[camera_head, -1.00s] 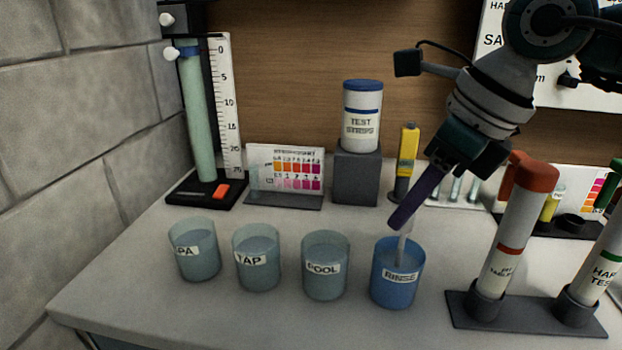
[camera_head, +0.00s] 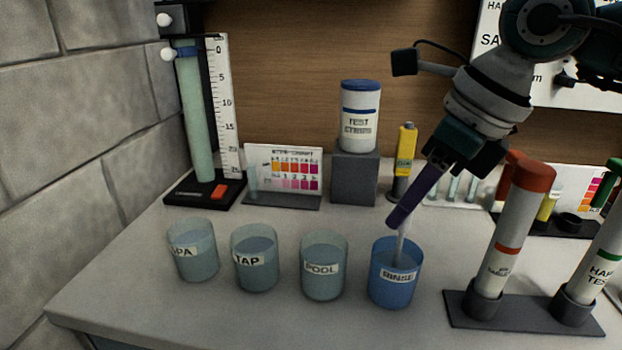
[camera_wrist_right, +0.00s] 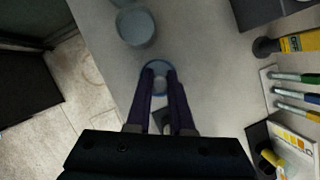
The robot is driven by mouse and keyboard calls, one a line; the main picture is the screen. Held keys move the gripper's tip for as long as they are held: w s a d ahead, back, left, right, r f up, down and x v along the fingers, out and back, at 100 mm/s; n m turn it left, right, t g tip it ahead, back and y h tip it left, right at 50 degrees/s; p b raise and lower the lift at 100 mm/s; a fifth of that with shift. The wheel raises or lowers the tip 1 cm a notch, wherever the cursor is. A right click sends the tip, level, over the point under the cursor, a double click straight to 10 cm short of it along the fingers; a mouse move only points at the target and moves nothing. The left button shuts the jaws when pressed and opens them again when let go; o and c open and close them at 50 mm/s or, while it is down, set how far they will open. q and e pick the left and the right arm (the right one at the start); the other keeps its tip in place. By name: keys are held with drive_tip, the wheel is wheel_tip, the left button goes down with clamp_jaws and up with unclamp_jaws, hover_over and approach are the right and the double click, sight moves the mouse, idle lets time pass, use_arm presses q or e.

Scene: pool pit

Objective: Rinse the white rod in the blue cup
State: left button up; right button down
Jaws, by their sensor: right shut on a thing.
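The blue cup (camera_head: 396,287), labelled RINSE, stands upright at the right end of a row of cups and holds liquid. My right gripper (camera_head: 397,219) is above the cup, its purple fingers shut on the white rod (camera_head: 402,246). The rod hangs down, slightly tilted, with its lower end inside the cup. I cannot tell whether it touches the wall or bottom. In the right wrist view, the cup's blue rim (camera_wrist_right: 158,64) shows around the ends of the fingers (camera_wrist_right: 159,80); the rod is mostly hidden there. My left gripper is out of view.
Grey cups labelled SPA (camera_head: 195,262), TAP (camera_head: 256,271) and POOL (camera_head: 324,281) stand left of the blue cup. A red-capped tube (camera_head: 511,236) in a dark rack stands close to its right. A yellow bottle (camera_head: 405,158) and test strips tub (camera_head: 360,117) stand behind.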

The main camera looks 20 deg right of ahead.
drive_tip(key=shift+r+p, duration=3.6)
drive_tip(key=shift+r, duration=1.5)
